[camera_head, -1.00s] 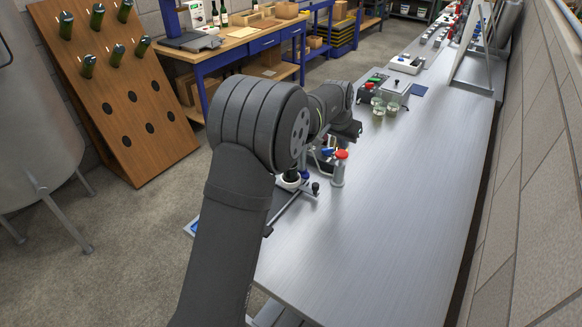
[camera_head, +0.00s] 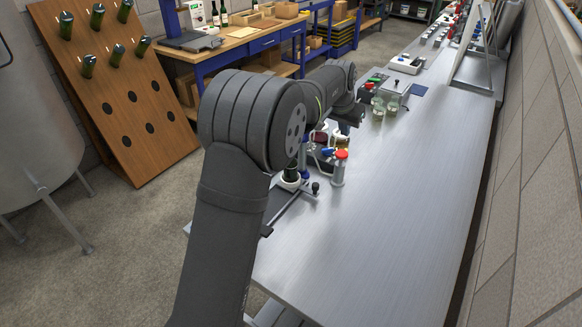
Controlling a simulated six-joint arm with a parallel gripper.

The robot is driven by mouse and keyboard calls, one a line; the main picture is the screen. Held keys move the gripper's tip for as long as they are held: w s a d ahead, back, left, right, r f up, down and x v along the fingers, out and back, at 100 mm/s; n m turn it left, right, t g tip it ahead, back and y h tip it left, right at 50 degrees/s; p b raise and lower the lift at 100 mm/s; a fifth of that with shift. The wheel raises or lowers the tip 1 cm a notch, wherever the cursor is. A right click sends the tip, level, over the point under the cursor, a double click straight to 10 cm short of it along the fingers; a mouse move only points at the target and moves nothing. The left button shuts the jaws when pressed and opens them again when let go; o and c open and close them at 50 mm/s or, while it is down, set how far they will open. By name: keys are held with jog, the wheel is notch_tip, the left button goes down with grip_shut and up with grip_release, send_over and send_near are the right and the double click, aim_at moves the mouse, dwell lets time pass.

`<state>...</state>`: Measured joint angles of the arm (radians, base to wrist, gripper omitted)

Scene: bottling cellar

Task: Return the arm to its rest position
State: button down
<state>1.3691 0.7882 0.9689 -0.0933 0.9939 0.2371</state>
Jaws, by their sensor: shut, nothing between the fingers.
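My dark grey arm rises from the bottom of the view and bends at a large round joint, then reaches away over the bench (camera_head: 420,200). My gripper (camera_head: 348,117) shows only as a small dark shape below the far end of the arm. It is shut and empty, raised above the bench near its left edge. My arm hides part of the gripper, and the fingertips are hard to make out.
A red-topped bottle-like item (camera_head: 340,168) and a small stand (camera_head: 291,178) are close to my arm. Glass jars (camera_head: 378,108) and a device (camera_head: 396,86) stand farther back. The bench's near right is clear. A wooden bottle rack (camera_head: 120,100) leans at left.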

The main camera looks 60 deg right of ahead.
aim_at(343, 151)
jog(key=shift+f, duration=3.15)
jog(key=shift+r, duration=0.1)
jog(key=w+a+r+n+t, duration=0.1)
jog(key=w+a+r, duration=0.3)
jog(key=a, duration=0.3)
jog(key=w+a+r+n, duration=0.2)
jog(key=w+a+r, duration=0.25)
jog(key=a, duration=0.25)
jog(key=w+a+r+n+t, duration=0.1)
jog(key=w+a+r, duration=0.2)
jog(key=w+a, duration=0.3)
jog(key=a+r+n+t, duration=0.1)
jog(key=a+r+n, duration=0.2)
jog(key=a, duration=1.8)
jog(key=s+a+f+n+t+y, duration=0.1)
jog(key=s+a+f+n, duration=0.2)
jog(key=a, duration=0.9)
jog(key=s+a+f+n+t+y, duration=0.1)
jog(key=s+a+f+n, duration=0.2)
jog(key=s+a+f, duration=0.4)
jog(key=s+a, duration=0.1)
jog(key=a, duration=0.4)
jog(key=shift+s+a+f, duration=0.15)
jog(key=shift+a+f, duration=0.2)
jog(key=shift+f, duration=0.05)
